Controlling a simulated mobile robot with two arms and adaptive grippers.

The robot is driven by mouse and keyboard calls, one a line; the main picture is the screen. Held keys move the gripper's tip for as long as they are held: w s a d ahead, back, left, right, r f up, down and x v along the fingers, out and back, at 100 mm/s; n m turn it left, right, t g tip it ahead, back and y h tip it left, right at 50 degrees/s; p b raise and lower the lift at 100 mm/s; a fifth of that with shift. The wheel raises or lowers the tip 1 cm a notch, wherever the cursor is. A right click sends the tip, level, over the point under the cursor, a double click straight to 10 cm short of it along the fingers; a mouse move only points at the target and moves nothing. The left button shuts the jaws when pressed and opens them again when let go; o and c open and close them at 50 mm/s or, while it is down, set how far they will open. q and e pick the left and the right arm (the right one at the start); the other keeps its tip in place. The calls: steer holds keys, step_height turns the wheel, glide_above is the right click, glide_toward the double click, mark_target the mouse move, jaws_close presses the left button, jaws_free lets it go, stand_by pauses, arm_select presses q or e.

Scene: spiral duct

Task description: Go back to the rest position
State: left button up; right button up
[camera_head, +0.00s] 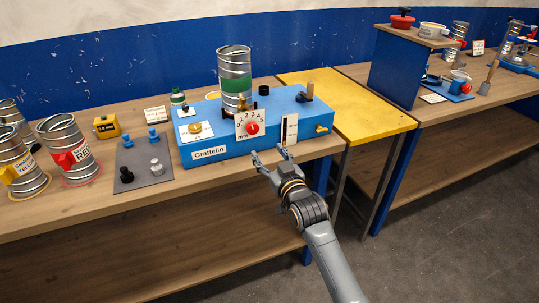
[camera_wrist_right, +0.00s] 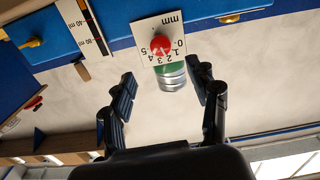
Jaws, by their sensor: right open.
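My right gripper (camera_head: 269,158) is open and empty in front of the blue Grattelin machine (camera_head: 215,148), near the bench's front edge. In the right wrist view its two fingers (camera_wrist_right: 163,92) are spread apart with nothing between them. A dial plate with a red knob (camera_head: 252,128) is on the machine's front, and the knob also shows in the right wrist view (camera_wrist_right: 160,45). A metal duct with a green band (camera_head: 235,75) stands upright on the machine. My left gripper is not in view.
The wooden bench (camera_head: 130,205) carries ducts with red (camera_head: 68,150) and yellow (camera_head: 18,165) labels at the left. A grey plate (camera_head: 143,172) holds several knobs. A yellow table (camera_head: 350,110) and blue panel (camera_head: 398,68) stand to the right. The floor (camera_head: 440,210) at right is clear.

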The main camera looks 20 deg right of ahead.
stand_by(0.3)
steer(key=s+f+g, duration=0.3)
steer(key=s+f, duration=0.3)
steer(key=f, duration=0.8)
steer(key=s+a+f+g, duration=0.1)
steer(key=s+f+g, duration=0.35)
steer(key=f, duration=0.95)
steer(key=s+f+g, duration=0.2)
steer(key=s+f, duration=0.6)
steer(key=f, duration=0.7)
steer(key=s+f+g, duration=0.2)
steer(key=s+f, duration=0.4)
steer(key=s, duration=0.7)
steer(key=s+d+f+g, duration=0.1)
steer(key=s+f+g, duration=0.2)
steer(key=s, duration=1)
steer(key=s+f+n+g, duration=0.1)
steer(key=s+f+g, duration=0.1)
steer(key=s+f, duration=0.7)
steer(key=s, duration=0.4)
steer(key=shift+d+h, duration=0.25)
steer(key=shift+h, duration=0.05)
